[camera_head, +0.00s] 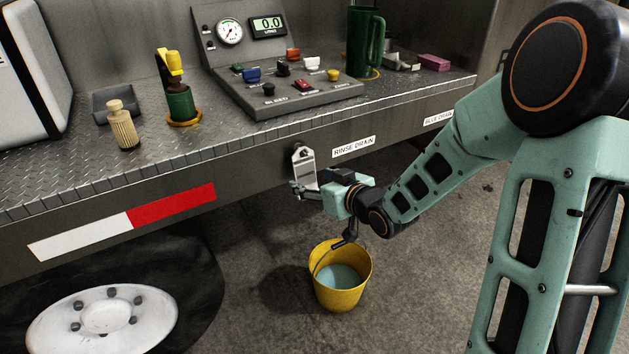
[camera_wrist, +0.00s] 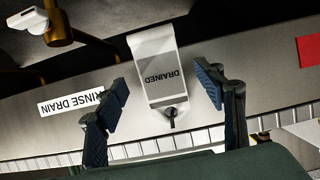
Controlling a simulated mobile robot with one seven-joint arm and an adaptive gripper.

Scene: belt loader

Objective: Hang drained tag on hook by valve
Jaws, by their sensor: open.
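The drained tag (camera_head: 304,165) is a pale plate hanging on the front face of the deck, left of the "RINSE DRAIN" label. In the wrist view, the tag (camera_wrist: 153,62) appears upside down with "DRAINED" readable, and a small dark hook (camera_wrist: 172,112) passes at its holed end. My gripper (camera_head: 303,188) is at the tag's lower part in the head view. In the wrist view, my gripper (camera_wrist: 164,88) has its fingers spread on either side of the tag, with gaps visible. A brass valve pipe (camera_wrist: 62,25) with a white handle (camera_wrist: 28,20) shows at upper left.
A yellow bucket (camera_head: 352,295) with bluish liquid stands on the floor below my gripper. The deck (camera_head: 225,140) carries a control panel (camera_head: 320,98), a green jug (camera_head: 363,45) and several small items. A wheel (camera_head: 100,315) is at lower left.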

